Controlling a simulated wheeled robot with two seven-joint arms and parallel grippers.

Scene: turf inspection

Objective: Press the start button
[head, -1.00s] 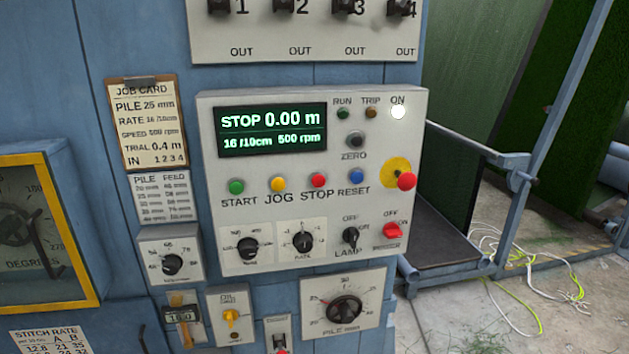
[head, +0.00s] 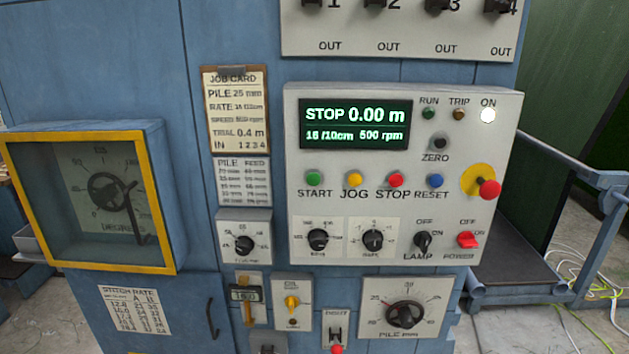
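The green start button (head: 314,179) sits on the white control panel (head: 400,262), above the label START. To its right in the same row are the yellow jog button (head: 354,181), the red stop button (head: 396,180) and the blue reset button (head: 435,181). The display (head: 355,125) reads STOP, 0.00 m, 16 /10cm and 500 rpm. The ON lamp (head: 488,115) is lit white; the RUN lamp (head: 428,113) looks dark. Neither of my grippers is in view.
A red mushroom knob (head: 490,189) on a yellow disc sticks out at the panel's right. A yellow-framed dial box (head: 160,200) juts out at the left. A job card (head: 238,150) hangs between them. Smaller knobs and switches sit below the panel.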

